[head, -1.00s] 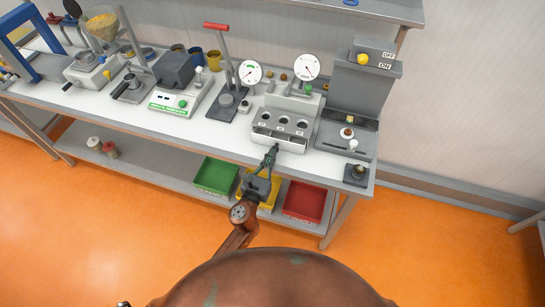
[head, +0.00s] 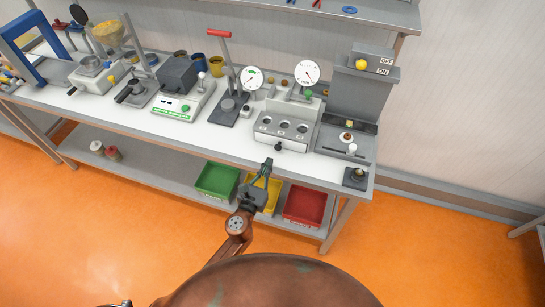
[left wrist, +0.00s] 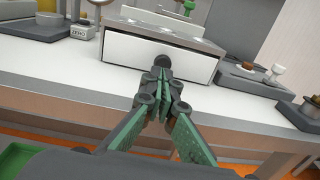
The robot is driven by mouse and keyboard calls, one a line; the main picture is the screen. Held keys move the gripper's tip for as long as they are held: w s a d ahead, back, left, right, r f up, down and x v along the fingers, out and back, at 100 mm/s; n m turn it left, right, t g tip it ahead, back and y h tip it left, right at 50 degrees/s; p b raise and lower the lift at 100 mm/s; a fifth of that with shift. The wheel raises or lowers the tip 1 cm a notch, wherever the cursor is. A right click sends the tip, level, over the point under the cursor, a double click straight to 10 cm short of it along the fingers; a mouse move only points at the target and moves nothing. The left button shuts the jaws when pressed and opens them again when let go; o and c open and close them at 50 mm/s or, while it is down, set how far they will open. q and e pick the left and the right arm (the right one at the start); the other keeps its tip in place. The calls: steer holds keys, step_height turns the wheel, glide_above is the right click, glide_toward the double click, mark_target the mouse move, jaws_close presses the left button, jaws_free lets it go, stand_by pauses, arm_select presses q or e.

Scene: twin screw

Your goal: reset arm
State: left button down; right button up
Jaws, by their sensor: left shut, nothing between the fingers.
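My left gripper (head: 268,164) is shut and empty, at the front edge of the workbench (head: 225,143) in the head view. Its green-padded fingers meet at the tips in the left wrist view (left wrist: 163,75). Just beyond the tips is a dark round knob (head: 278,147) on the front of a grey device with three round holes (head: 284,127) and two dials. In the left wrist view the knob (left wrist: 162,61) sits right behind the fingertips; I cannot tell whether they touch. My right gripper is not clearly in view.
A grey tower with OFF and ON labels (head: 356,95) stands right of the device. A press with a red handle (head: 219,34) stands to its left. Green (head: 216,180), yellow (head: 268,191) and red (head: 304,204) bins are on the lower shelf. The orange floor in front is clear.

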arm_select(q)
steer(key=v, duration=0.8)
steer(key=shift+d, duration=0.15)
steer(key=shift+f, duration=0.15)
steer(key=a+f+n+g+y, duration=0.2)
steer(key=a+f+n, duration=0.3)
steer(key=f, duration=0.7)
steer(key=a+f+n+g+y, duration=0.15)
steer(key=a+f+n, duration=0.3)
steer(key=f, duration=0.65)
steer(key=s+a+f+n+g+y, duration=0.1)
steer(key=s+a+f+n+g, duration=0.3)
steer(key=f, duration=0.6)
steer(key=s+a+f+n+g+y, duration=0.1)
steer(key=s+a+f+n, duration=0.5)
steer(key=f, duration=0.4)
steer(key=s+a+f+n+g, duration=0.2)
steer(key=s+f+n, duration=0.4)
steer(key=s, duration=0.7)
steer(key=s+a+f+n+g, duration=0.2)
steer(key=s+f+n, duration=0.4)
steer(key=s, duration=0.7)
steer(key=s+a+f+n+g, duration=0.2)
steer(key=s+f+n, duration=0.4)
steer(key=s, duration=0.7)
steer(key=shift+s+a+f+g, duration=0.25)
steer(key=shift+a+f+g, duration=0.15)
steer(key=shift+f+g, duration=0.45)
steer(key=shift+w+n, duration=0.1)
steer(key=shift+n, duration=0.15)
